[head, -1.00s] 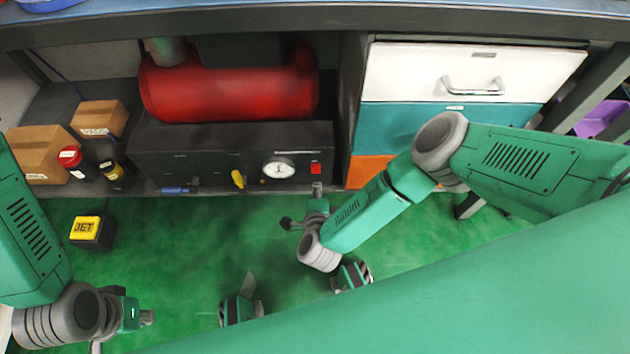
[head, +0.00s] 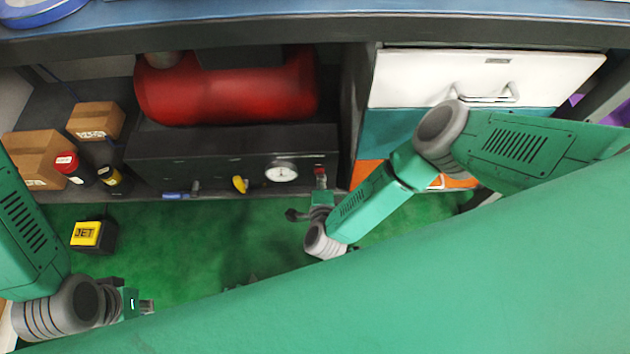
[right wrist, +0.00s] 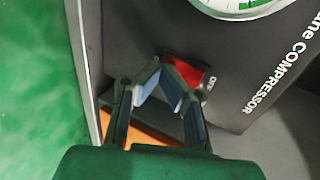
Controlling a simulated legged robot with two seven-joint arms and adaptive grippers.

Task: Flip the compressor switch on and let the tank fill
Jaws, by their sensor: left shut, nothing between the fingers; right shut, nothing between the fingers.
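The compressor has a red tank (head: 228,88) on a dark box (head: 215,152) under the bench. A round white gauge (head: 281,171) is on the box front, and it also shows at the top of the right wrist view (right wrist: 238,5). The red switch (head: 320,171) is right of the gauge; in the right wrist view the switch (right wrist: 186,74) is partly hidden by a finger. My right gripper (head: 320,183) is shut and empty, its tips at or very near the switch; contact cannot be told. My left gripper (head: 147,306) is shut and empty at lower left, away from the compressor.
A yellow valve handle (head: 240,184) and a blue-handled valve (head: 180,194) are on the box front. Cartons (head: 96,120), small bottles (head: 74,167) and a yellow-topped JET box (head: 93,235) are at left. Drawers (head: 490,75) stand at right. The green floor (head: 190,250) in front is mostly clear.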

